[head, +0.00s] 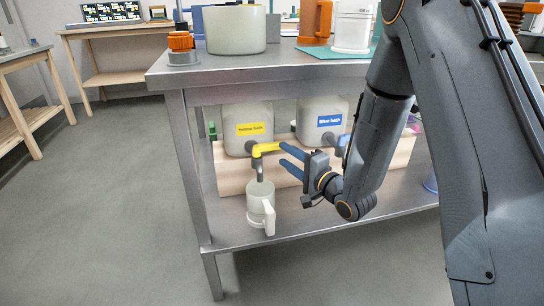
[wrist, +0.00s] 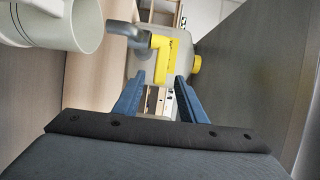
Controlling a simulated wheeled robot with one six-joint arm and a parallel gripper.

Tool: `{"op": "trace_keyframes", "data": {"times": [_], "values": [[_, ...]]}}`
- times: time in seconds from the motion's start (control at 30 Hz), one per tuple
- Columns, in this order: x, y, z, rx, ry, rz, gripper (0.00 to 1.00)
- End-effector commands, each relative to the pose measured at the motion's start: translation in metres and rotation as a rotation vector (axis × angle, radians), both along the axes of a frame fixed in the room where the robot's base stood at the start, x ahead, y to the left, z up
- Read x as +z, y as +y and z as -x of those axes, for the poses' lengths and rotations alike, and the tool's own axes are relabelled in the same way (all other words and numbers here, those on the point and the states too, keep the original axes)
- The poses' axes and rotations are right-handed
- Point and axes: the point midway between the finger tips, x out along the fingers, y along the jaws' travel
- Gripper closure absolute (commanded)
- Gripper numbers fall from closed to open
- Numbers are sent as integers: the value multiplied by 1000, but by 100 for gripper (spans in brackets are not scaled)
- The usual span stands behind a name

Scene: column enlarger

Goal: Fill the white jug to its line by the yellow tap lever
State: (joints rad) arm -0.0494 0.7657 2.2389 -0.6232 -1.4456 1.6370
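The white jug (head: 257,208) stands upright on the lower metal shelf, its mouth under the grey spout of the yellow-labelled tank (head: 247,114). The wrist view shows part of the jug (wrist: 62,24) at upper left. The yellow tap lever (head: 266,148) sits above the spout; it also shows in the wrist view (wrist: 160,60). My gripper (head: 282,153) is open, its blue fingers pointing at the lever from the right. In the wrist view my gripper (wrist: 160,77) has the lever just beyond its fingertips, and nothing shows held. The jug's line and its water level cannot be made out.
A blue-labelled tank (head: 322,109) stands to the right, its tap partly behind my arm. Both tanks rest on a pale wooden stand (head: 232,180). The metal bench top (head: 225,71) lies above, carrying a large pale pot and other vessels. The floor at left is clear.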

Motion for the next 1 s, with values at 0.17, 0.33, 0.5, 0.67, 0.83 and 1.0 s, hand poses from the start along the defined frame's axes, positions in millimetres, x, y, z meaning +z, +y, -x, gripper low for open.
{"op": "trace_keyframes", "data": {"times": [0.17, 0.33, 0.5, 0.67, 0.83, 1.0], "values": [[-1, 10, -10, 9, -5, -23, 62], [-1, 27, -31, 9, -5, -21, 62], [-1, 41, -49, 8, -4, -21, 62], [0, 49, -58, 6, -4, -20, 62], [0, 50, -61, 6, -2, -20, 62], [0, 50, -60, 6, -2, -20, 68]]}}
